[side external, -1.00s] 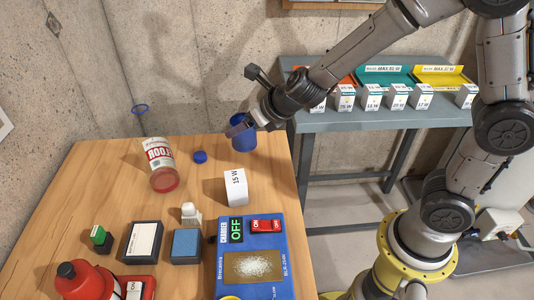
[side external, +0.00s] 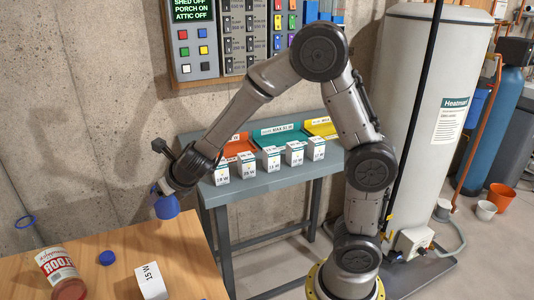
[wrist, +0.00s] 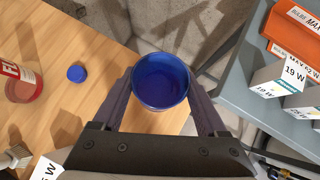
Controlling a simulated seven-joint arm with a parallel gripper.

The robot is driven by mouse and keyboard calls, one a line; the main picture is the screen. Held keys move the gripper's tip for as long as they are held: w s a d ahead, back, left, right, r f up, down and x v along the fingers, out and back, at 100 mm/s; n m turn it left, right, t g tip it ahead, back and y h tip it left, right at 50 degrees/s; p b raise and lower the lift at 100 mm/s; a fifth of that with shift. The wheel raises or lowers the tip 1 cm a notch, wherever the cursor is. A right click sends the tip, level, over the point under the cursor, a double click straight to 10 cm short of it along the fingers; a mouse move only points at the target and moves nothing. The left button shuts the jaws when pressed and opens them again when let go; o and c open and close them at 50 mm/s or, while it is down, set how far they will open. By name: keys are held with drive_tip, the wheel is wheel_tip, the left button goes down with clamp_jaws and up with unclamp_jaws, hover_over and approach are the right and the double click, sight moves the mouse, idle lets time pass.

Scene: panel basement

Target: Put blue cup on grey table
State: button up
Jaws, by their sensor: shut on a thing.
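My gripper (side external: 160,190) is shut on the blue cup (side external: 167,207) and holds it above the right edge of the wooden table. In the wrist view the cup (wrist: 160,80) sits between the two fingers, its opening toward the camera and its inside looking empty. The grey table (side external: 262,184) stands against the wall to the right of the wooden table. It also shows at the right of the wrist view (wrist: 243,100). Its near left part, in front of the boxes, is bare.
Several white bulb boxes (side external: 271,161) stand on the grey table before orange, teal (side external: 282,139) and yellow trays. The wooden table (side external: 195,262) holds a red-and-white bottle (side external: 60,272), a blue cap (side external: 107,257) and a "15 W" box (side external: 151,282). A gap separates the tables.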

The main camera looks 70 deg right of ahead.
drive_tip(key=d+r+m+g+h, duration=0.25)
drive_tip(key=d+m, duration=0.25)
drive_tip(key=d, duration=0.7)
drive_tip(key=d+r+m+g+h, duration=0.2)
drive_tip(key=d+r+m+h, duration=0.15)
drive_tip(key=d, duration=0.85)
drive_tip(key=s+d+m+g, duration=0.2)
drive_tip(key=s+d+m, duration=0.15)
drive_tip(key=d, duration=0.45)
drive_tip(key=s+d+m+g, duration=0.3)
drive_tip(key=s+d, duration=0.2)
drive_tip(key=d, duration=0.3)
drive_tip(key=shift+m, duration=0.3)
drive_tip(key=shift+s+d+f, duration=0.35)
drive_tip(key=shift+f, duration=1.35)
drive_tip(key=shift+s+d+f, duration=0.3)
drive_tip(key=shift+s+f, duration=0.05)
drive_tip(key=shift+f, duration=1.35)
drive_tip(key=shift+s+d+f, duration=0.35)
drive_tip(key=shift+f, duration=1.35)
drive_tip(key=shift+f, duration=0.1)
